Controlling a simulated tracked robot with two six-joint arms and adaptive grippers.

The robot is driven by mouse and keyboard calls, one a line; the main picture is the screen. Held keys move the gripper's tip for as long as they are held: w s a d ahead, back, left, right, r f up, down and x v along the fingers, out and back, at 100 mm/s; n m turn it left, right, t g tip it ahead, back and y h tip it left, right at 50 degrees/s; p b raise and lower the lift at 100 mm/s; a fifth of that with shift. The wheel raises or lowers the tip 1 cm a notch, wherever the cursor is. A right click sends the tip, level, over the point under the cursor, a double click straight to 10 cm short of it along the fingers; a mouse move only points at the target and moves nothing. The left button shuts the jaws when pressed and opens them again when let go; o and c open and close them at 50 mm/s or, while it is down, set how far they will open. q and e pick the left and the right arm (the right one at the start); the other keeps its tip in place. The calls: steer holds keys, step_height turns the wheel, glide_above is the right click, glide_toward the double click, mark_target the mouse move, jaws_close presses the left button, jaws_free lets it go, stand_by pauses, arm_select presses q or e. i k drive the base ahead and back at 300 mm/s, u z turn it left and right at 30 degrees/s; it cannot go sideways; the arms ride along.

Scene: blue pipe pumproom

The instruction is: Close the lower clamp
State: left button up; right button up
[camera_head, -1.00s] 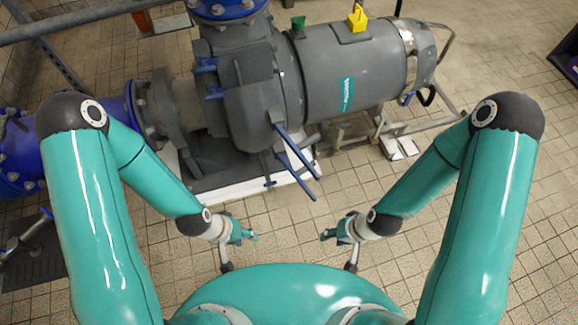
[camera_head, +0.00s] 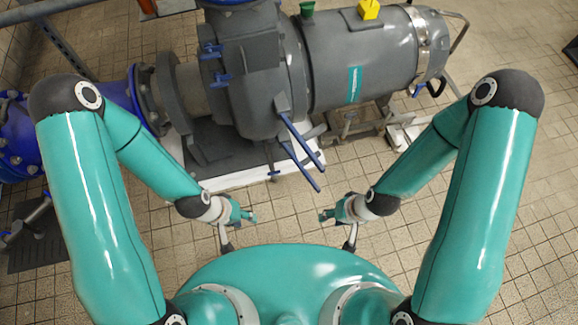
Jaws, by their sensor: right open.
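The grey pump (camera_head: 250,95) stands ahead, in the upper middle of the camera_head view. Two small blue clamps sit on its left side, an upper one (camera_head: 210,50) and a lower one (camera_head: 219,80). Two long blue levers (camera_head: 301,152) stick out from its front. A small blue piece (camera_head: 272,173) shows near the base. I cannot tell for sure which is the lower clamp. My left gripper (camera_head: 250,216) is empty, short of the pump and apart from it; its jaws are too small to read. My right gripper (camera_head: 324,215) is open and empty, facing it.
The grey motor (camera_head: 362,65) with a yellow block (camera_head: 368,10) extends right of the pump. Its metal frame (camera_head: 405,132) stands on the floor. A blue pipe (camera_head: 60,140) is at the left, beyond my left arm. Tiled floor (camera_head: 285,205) is clear between my grippers.

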mark_target(301, 165)
steer(key=u, duration=0.95)
steer(key=i, duration=0.15)
steer(key=z, duration=2.7)
steer(key=k, duration=0.55)
steer(key=u, duration=2.05)
steer(key=k, duration=0.15)
steer(key=z, duration=0.45)
